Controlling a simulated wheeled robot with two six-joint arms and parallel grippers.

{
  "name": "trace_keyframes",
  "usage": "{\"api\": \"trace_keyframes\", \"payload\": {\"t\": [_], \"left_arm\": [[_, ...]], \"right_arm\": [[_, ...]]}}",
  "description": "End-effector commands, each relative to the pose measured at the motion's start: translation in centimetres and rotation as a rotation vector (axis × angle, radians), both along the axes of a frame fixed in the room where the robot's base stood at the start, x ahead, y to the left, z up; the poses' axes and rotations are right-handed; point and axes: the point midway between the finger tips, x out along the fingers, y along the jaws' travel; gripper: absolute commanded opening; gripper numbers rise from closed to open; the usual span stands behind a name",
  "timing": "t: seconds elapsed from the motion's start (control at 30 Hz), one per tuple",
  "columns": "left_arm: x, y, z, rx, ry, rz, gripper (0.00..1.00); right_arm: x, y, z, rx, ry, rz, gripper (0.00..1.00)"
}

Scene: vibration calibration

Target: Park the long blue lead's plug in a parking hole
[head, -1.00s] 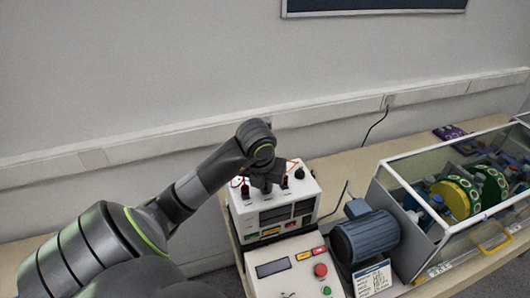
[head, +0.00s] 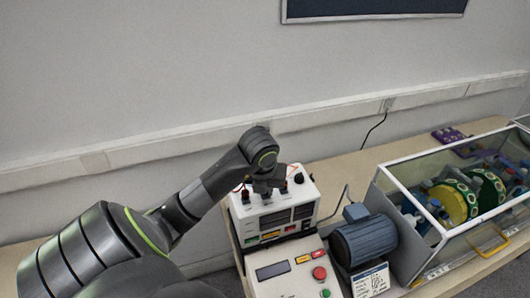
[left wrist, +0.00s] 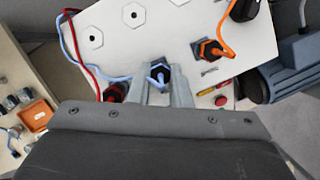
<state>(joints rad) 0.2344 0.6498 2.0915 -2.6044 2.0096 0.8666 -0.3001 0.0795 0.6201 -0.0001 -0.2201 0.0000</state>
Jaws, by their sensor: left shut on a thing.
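My left gripper (head: 268,183) is over the top of a white instrument box (head: 273,214). In the left wrist view, my left gripper (left wrist: 168,92) is shut on a dark plug with a light blue lead (left wrist: 159,74). The plug is close against the white panel (left wrist: 165,42); I cannot tell whether it is seated in a hole. Two hexagon-ringed holes on the panel, an upper one (left wrist: 134,15) and a left one (left wrist: 96,38), are empty. The light blue lead runs off to the left beside a red lead. My right gripper is not in view.
A dark plug with an orange lead (left wrist: 208,50) stands right of my gripper; a red-lead plug (left wrist: 115,92) is close on its left. A control box (head: 289,273), a blue motor (head: 366,238) and a clear-walled case (head: 440,241) stand to the right.

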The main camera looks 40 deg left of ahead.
Motion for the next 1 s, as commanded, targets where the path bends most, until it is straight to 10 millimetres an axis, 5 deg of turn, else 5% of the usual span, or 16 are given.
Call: {"api": "trace_keyframes", "payload": {"t": [0.2,0.23,0.4,1.0], "left_arm": [[-0.02,0.00,-0.05,-0.001,0.001,0.001,0.00],[-0.02,0.00,-0.05,-0.001,0.001,0.001,0.20],[-0.02,0.00,-0.04,-0.001,0.001,0.001,0.42],[-0.03,0.05,-0.08,0.000,0.000,-0.015,0.39]], "right_arm": [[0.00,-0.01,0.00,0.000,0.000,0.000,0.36],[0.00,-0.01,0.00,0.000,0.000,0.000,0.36],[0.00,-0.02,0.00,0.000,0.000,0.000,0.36],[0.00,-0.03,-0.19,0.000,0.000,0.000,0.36]]}}
